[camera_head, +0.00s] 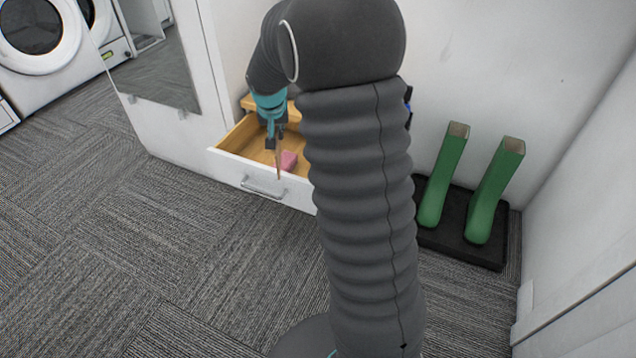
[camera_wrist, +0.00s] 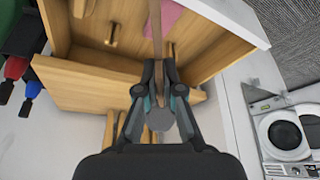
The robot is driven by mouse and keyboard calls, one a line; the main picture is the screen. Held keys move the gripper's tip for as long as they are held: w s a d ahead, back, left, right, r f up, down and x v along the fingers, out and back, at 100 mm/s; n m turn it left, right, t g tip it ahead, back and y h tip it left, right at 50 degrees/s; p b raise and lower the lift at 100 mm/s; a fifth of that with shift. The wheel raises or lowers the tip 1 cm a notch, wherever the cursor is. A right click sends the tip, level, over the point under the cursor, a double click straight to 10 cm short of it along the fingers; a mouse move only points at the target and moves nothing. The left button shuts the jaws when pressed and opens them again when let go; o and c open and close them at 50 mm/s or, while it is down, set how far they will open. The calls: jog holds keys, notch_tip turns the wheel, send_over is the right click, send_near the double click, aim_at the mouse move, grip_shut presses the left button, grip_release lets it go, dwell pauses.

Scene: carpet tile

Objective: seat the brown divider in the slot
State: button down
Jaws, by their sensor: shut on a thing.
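The brown divider (camera_wrist: 156,28) is a thin strip seen nearly edge-on in the wrist view, held between the fingertips of my gripper (camera_wrist: 158,68). In the head view my gripper (camera_head: 273,142) points down over the open drawer, and the divider (camera_head: 279,166) hangs below it near the white drawer front. The drawer (camera_head: 236,136) has a light wood interior, which also shows in the wrist view (camera_wrist: 205,52). I cannot tell whether the divider's lower end touches the drawer.
The drawer front has a metal handle (camera_head: 263,188). Green boots (camera_head: 490,195) stand on a black tray (camera_head: 460,247) at right. Washing machines (camera_head: 40,45) are at far left. The carpet in front is clear.

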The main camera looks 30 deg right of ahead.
jog(key=w+d+r+m+b, duration=0.1)
jog(key=w+d, duration=0.1)
jog(key=d, duration=0.8)
jog(key=shift+f+b, duration=0.3)
jog(key=shift+f, duration=8.45)
jog(key=shift+f, duration=0.2)
jog(key=c, duration=1.3)
grip_release()
jog(key=shift+r, duration=0.1)
